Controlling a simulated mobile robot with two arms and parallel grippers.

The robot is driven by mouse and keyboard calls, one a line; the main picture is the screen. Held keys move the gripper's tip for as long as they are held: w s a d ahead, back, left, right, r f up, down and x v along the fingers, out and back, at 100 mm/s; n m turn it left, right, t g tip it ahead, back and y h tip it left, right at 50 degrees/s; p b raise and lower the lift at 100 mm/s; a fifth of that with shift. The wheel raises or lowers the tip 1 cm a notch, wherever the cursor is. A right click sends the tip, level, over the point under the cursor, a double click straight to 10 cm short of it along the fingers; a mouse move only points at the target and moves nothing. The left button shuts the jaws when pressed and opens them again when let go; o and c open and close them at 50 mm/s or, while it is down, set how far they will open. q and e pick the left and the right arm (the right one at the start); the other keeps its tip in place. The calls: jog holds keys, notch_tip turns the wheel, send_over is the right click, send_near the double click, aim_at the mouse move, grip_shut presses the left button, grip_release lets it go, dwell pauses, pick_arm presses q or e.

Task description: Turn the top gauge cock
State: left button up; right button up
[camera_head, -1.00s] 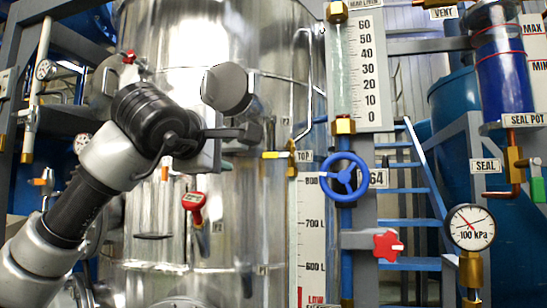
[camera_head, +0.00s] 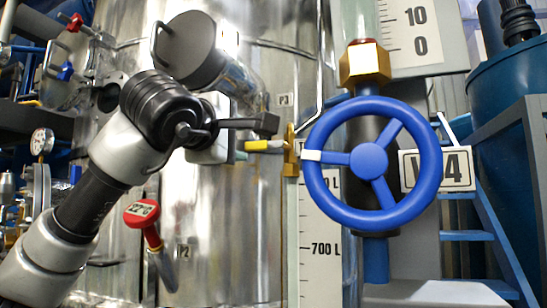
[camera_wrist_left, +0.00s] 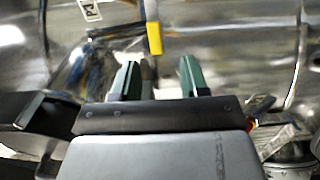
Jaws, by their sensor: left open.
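The top gauge cock is a small brass fitting (camera_head: 290,152) with a yellow lever (camera_head: 262,146) pointing left. It sits at the upper end of the level gauge, left of the blue handwheel. My left gripper (camera_head: 268,124) is just above and left of the lever in the head view, with dark fingers pointing right. In the left wrist view the yellow lever (camera_wrist_left: 154,38) hangs ahead of and between the two green-tipped fingers (camera_wrist_left: 160,78). They are apart, with nothing between them. The lever appears apart from the fingers. My right gripper is out of view.
The large blue handwheel (camera_head: 369,161) with the V4 tag (camera_head: 436,169) stands right of the cock. A shiny steel vessel (camera_head: 220,230) fills the background. A flanged port (camera_head: 186,48) and a red-headed thermometer (camera_head: 142,212) are near my left arm.

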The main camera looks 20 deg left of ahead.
aim_at(254, 146)
pick_arm(q)
jog(key=w+p, duration=0.1)
jog(key=w+r+p, duration=0.1)
jog(key=w, duration=0.1)
jog(key=shift+w+a, duration=0.1)
jog(key=shift+w, duration=0.15)
jog(key=w, duration=0.2)
jog(key=w+p, duration=0.1)
jog(key=w, duration=0.1)
jog(key=w+p, duration=0.1)
jog(key=w, duration=0.1)
jog(key=shift+w+a+f, duration=0.2)
jog(key=shift+w+f, duration=0.1)
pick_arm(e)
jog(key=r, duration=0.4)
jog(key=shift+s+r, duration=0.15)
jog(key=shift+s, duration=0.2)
pick_arm(q)
grip_shut()
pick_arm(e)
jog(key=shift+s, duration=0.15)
